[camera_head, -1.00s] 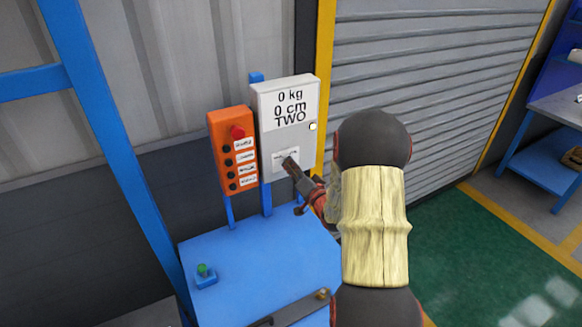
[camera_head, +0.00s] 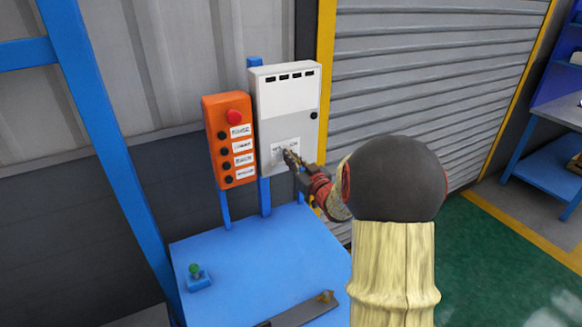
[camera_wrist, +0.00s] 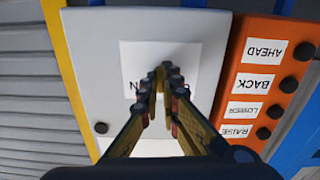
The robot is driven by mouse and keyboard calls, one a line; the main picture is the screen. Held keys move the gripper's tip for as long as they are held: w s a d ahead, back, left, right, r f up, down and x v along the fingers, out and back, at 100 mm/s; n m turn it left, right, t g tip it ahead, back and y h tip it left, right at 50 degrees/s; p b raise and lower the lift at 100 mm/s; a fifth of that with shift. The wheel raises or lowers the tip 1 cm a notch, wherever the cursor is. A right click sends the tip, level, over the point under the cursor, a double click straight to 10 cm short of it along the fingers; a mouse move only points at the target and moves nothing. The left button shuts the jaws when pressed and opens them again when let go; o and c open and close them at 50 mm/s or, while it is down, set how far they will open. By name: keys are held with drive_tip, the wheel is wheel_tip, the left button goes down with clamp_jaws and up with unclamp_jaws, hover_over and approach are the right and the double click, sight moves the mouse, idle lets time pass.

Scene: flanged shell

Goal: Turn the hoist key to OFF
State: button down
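The hoist key is on the grey control box (camera_head: 270,120), at the white label (camera_head: 292,144) low on its front. My gripper (camera_head: 291,157) reaches in from the right, its fingertips at that label. In the wrist view my gripper (camera_wrist: 163,82) has its fingers nearly together over the label (camera_wrist: 130,58), closed around the spot where the key sits. The fingers hide the key itself and most of the lettering, so its angle cannot be read. The box's display (camera_head: 285,92) is blank white with short black dashes, and the small round lamp (camera_head: 313,115) is dark.
An orange button box (camera_head: 214,130) with a red knob and several black buttons stands close left of the grey box. Below is a blue table (camera_head: 240,250) with a green button (camera_head: 195,268) and a metal bar (camera_head: 300,312). A shutter is behind.

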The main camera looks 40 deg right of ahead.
drive_tip(key=n+b, duration=0.7)
drive_tip(key=b, duration=0.1)
drive_tip(key=shift+f+n, duration=0.2)
drive_tip(key=shift+n, duration=0.5)
drive_tip(key=c, duration=2)
unclamp_jaws()
drive_tip(key=shift+r, duration=0.15)
drive_tip(key=shift+c, duration=0.2)
drive_tip(key=v, duration=1.2)
